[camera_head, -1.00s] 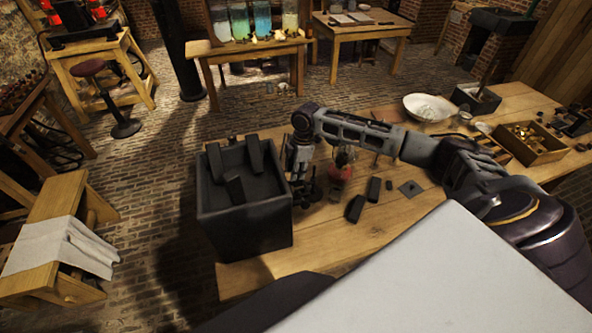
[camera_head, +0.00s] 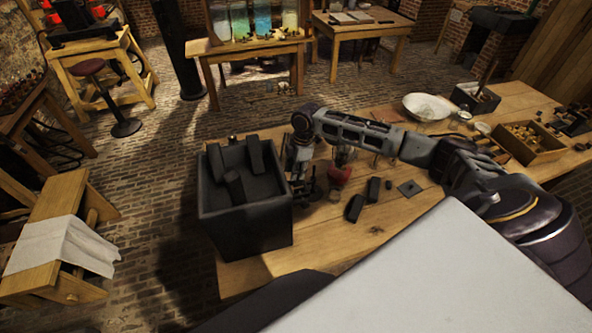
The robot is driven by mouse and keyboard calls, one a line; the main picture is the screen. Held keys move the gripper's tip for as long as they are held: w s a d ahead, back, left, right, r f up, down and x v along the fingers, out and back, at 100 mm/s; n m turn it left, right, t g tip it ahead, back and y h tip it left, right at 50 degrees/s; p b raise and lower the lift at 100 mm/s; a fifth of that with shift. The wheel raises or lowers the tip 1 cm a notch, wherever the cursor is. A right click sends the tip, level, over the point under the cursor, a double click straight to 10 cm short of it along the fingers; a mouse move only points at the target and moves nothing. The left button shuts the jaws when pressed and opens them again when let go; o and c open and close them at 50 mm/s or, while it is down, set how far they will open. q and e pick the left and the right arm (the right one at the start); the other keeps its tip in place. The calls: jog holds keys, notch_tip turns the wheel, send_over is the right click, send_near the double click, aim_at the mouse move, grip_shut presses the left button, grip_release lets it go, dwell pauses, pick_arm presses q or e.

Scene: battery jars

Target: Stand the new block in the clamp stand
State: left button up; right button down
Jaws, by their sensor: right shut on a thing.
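My right gripper (camera_head: 301,187) points down just right of the black bin (camera_head: 246,222), over the near left part of the wooden table. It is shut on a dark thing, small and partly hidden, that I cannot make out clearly. Dark stand-like parts stand around its fingertips; I cannot tell whether they are the clamp stand. Several dark blocks (camera_head: 255,154) lean inside the bin. Two more dark blocks lie on the table, one nearer (camera_head: 355,208) and one behind it (camera_head: 374,190). Which block is the new one is not clear. My left gripper is not in view.
A red object (camera_head: 339,176) stands right of the gripper, partly behind my arm. A small dark plate (camera_head: 410,188) lies farther right. A white bowl (camera_head: 428,107) and a wooden box (camera_head: 531,142) sit at the back right. The table's front middle is clear.

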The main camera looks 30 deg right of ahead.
jog(key=shift+f+b, duration=0.7)
jog(key=shift+f, duration=1.95)
dwell(1.3)
jog(key=c, duration=1.1)
grip_release()
jog(key=shift+o, duration=0.2)
jog(key=shift+r, duration=0.1)
jog(key=shift+s+d+r, duration=0.1)
jog(key=shift+d+r, duration=0.2)
jog(key=shift+r, duration=1.65)
jog(key=shift+s+d+r, duration=0.1)
jog(key=shift+d+r, duration=0.15)
jog(key=shift+r, duration=1.7)
jog(key=shift+s+d+r, duration=0.1)
jog(key=shift+d+r, duration=0.2)
jog(key=shift+r, duration=1.65)
jog(key=shift+f, duration=0.1)
